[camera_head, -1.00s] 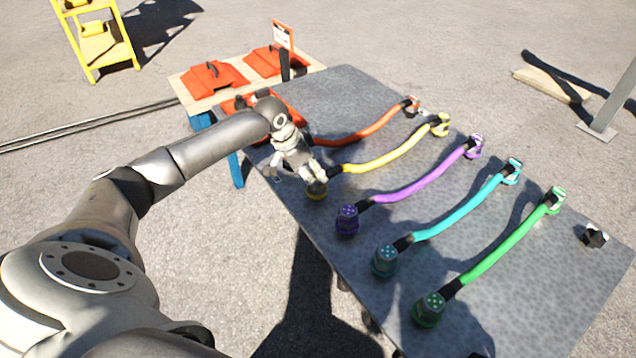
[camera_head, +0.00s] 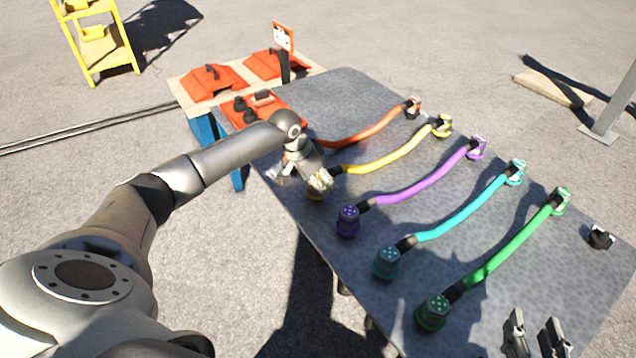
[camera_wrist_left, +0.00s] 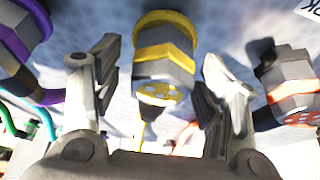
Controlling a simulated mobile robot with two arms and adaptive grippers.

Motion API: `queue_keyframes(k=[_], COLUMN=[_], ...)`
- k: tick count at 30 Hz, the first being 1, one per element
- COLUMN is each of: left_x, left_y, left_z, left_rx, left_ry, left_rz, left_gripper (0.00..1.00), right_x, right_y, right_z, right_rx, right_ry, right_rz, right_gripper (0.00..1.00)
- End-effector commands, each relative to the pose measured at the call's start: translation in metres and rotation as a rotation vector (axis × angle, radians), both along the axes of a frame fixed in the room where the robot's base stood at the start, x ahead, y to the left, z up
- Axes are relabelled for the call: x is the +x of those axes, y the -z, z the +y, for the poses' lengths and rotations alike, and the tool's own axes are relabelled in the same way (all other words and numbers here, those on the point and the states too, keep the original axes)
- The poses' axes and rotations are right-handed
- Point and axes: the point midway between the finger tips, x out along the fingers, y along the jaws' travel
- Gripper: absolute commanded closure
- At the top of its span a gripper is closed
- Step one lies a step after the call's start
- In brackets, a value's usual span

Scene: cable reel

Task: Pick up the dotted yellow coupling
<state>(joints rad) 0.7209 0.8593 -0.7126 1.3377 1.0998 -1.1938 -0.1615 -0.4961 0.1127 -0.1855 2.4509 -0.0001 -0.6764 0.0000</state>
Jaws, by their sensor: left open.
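The dotted yellow coupling (camera_head: 315,194) is at the near end of the yellow cable (camera_head: 395,158), at the table's left edge, mostly hidden by my left gripper (camera_head: 301,182). In the left wrist view the coupling (camera_wrist_left: 166,66) shows a yellow rim, a yellow band and a dotted yellow end face. It stands between the two open fingers of my left gripper (camera_wrist_left: 160,52), with a gap visible on each side. My right gripper (camera_head: 536,320) is at the bottom right above the table, its two fingers apart and empty.
The grey table (camera_head: 340,90) also bears orange (camera_head: 375,133), purple (camera_head: 425,182), cyan (camera_head: 465,210) and green (camera_head: 515,242) cables. The orange coupling (camera_wrist_left: 288,85) and purple coupling (camera_wrist_left: 22,35) flank the left fingers closely. Red cases (camera_head: 212,82) lie on a wooden bench behind.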

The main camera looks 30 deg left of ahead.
Motion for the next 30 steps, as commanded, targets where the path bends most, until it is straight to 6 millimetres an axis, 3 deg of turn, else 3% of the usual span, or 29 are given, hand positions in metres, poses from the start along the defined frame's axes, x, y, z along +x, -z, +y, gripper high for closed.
queue_keyframes(k=[5, 17, 30], left_x=[0.0001, -0.0001, 0.0007], left_y=[-0.0003, -0.0003, -0.0057], left_z=[0.0, -0.0001, 0.0], left_rx=[0.0, 0.0, -0.001], left_ry=[0.0, 0.0, 0.0], left_rz=[0.0, 0.0, -0.003], left_gripper=[0.35, 0.87, 0.88], right_x=[0.0, 0.0, -0.0022], right_y=[0.0, 0.0002, 0.0042], right_z=[0.0001, 0.0, -0.0008], right_rx=[0.0, 0.0, -0.007], right_ry=[0.0, 0.0, 0.001], right_rz=[0.001, 0.001, 0.032], right_gripper=[0.6, 0.6, 0.6])
